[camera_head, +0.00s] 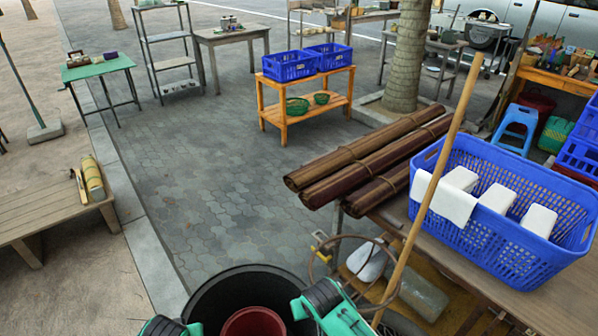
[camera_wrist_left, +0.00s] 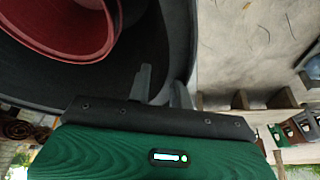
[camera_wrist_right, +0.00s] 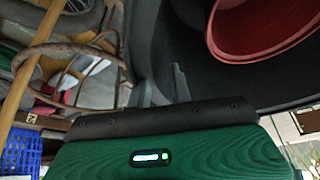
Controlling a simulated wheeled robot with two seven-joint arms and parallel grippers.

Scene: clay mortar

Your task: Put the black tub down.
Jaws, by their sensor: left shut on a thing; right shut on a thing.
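The black tub (camera_head: 222,293) is at the bottom of the head view, between my two grippers, with a red bucket (camera_head: 253,322) inside it. My left gripper (camera_wrist_left: 162,84) is shut on the tub's rim on one side; the tub wall (camera_wrist_left: 135,68) passes between its fingers. My right gripper (camera_wrist_right: 160,85) is shut on the rim on the opposite side, where the wall (camera_wrist_right: 190,35) also shows. The red bucket appears in both wrist views. The tub's underside and what lies below it are hidden, so I cannot tell whether it touches the ground.
A table (camera_head: 570,305) with a blue crate (camera_head: 490,255) stands close on the right, with a wooden pole (camera_head: 440,165) leaning beside it. Rolled mats (camera_head: 365,160) jut from it. A low wooden platform (camera_head: 45,205) is at left. The paving (camera_head: 215,190) ahead is clear.

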